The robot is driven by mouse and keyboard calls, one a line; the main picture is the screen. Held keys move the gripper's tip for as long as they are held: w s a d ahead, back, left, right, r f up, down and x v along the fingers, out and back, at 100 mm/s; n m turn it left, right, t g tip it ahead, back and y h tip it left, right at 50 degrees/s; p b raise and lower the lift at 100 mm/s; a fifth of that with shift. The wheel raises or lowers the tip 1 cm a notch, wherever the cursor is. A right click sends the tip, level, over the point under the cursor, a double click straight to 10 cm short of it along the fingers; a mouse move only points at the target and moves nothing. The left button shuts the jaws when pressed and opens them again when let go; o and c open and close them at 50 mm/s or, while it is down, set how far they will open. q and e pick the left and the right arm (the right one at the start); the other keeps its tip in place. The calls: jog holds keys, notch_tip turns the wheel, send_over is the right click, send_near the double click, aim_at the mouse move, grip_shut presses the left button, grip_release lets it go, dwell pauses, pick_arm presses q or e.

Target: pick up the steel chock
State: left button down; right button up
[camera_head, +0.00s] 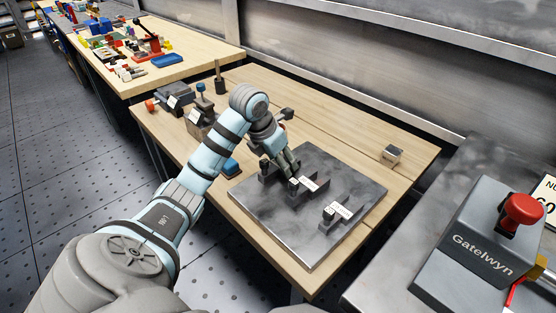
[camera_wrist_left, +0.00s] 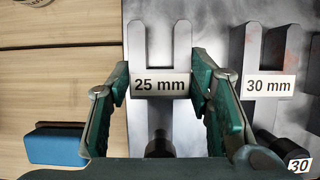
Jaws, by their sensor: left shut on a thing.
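The forked steel chock marked 25 mm (camera_wrist_left: 160,83) has two grey prongs, a white label and a dark knob. In the left wrist view it sits between the fingers of my left gripper (camera_wrist_left: 161,88), which are shut on it. In the head view my left gripper (camera_head: 289,168) is low over the left part of the grey steel plate (camera_head: 340,172) and partly hides this chock. I cannot tell whether the chock is clear of the plate. My right gripper is not in view.
A 30 mm forked piece (camera_wrist_left: 268,85) stands close to the right of the held one. A third labelled piece (camera_head: 338,210) is further right on the plate. A small cube (camera_head: 391,155) lies on the wooden bench.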

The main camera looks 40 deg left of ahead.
pick_arm(q)
jog(key=shift+r, duration=0.15)
notch_tip(320, 180, up, 6)
jog(key=shift+w+r+p, duration=0.1)
jog(key=shift+r+p, duration=0.15)
jog(key=shift+p, duration=0.8)
notch_tip(320, 180, up, 13)
jog(key=p, duration=1.3)
jog(key=w+d, duration=0.1)
jog(key=w, duration=0.3)
notch_tip(320, 180, down, 20)
jog(key=b, duration=0.7)
jog(key=shift+s+d+r+b, duration=0.1)
jog(key=shift+d+r+b, duration=0.1)
jog(key=shift+b, duration=0.1)
jog(key=shift+f, duration=0.1)
jog(key=c, duration=0.8)
grip_release()
jog(key=shift+s, duration=0.1)
